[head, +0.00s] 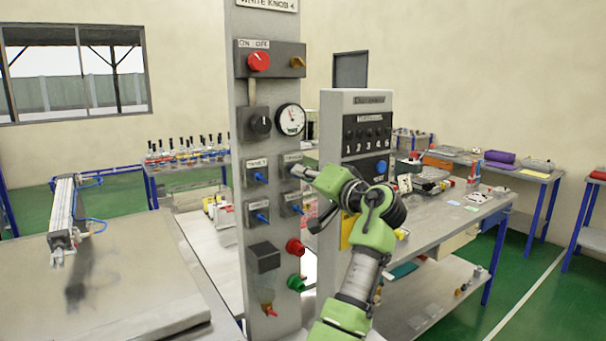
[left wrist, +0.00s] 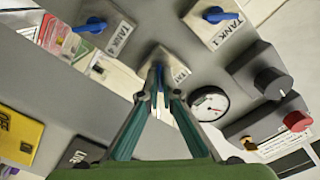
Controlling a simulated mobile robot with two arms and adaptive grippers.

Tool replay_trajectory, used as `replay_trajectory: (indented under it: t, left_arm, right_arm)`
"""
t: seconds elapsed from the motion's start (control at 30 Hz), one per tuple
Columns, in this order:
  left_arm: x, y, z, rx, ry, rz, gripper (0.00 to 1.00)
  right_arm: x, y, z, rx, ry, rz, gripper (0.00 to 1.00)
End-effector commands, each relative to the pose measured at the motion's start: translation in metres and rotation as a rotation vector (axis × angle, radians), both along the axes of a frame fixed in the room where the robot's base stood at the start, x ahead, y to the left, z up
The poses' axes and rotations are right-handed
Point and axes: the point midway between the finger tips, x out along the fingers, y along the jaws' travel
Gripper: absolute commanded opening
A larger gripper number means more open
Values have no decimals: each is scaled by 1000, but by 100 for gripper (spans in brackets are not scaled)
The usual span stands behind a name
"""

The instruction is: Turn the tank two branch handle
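The tank two branch valve (head: 291,158) is on the right side of the grey upright panel, level with the tank one valve (head: 256,172). In the left wrist view its blue handle (left wrist: 160,77) shows narrowly between the fingertips, and most of it is hidden. My left gripper (head: 300,171) reaches the valve from the right. In the left wrist view its fingers (left wrist: 160,72) converge closely on both sides of the handle and look shut on it. The handle's exact angle is hard to tell. My right gripper is in neither view.
The tank one handle (left wrist: 218,14) and tank four handle (left wrist: 90,24) are close by. A gauge (head: 290,120), a black knob (head: 260,124) and a red knob (head: 295,246) also stick out of the panel. A grey control box (head: 357,98) stands at right.

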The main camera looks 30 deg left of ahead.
Motion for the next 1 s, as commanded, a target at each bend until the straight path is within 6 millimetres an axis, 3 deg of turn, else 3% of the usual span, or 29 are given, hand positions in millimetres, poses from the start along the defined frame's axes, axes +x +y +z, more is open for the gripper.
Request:
replay_trajectory:
  t: [0.03, 0.13, 0.2, 0.57, 0.67, 1.0]
  left_arm:
    - [0, 1, 8, 13, -10, -2, 0]
    - [0, 1, 8, 13, -10, -2, 0]
    - [0, 1, 8, 13, -10, -2, 21]
    - [-1, -4, 2, 5, -3, -2, 21]
    - [-5, -15, 2, 5, -3, -4, 21]
    - [-33, -81, 4, 7, -6, -7, 21]
  right_arm:
    - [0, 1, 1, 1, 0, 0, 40]
    - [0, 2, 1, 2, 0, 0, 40]
    - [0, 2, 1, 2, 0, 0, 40]
    - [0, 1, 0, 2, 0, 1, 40]
    - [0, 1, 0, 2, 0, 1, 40]
    - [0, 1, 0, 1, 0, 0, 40]
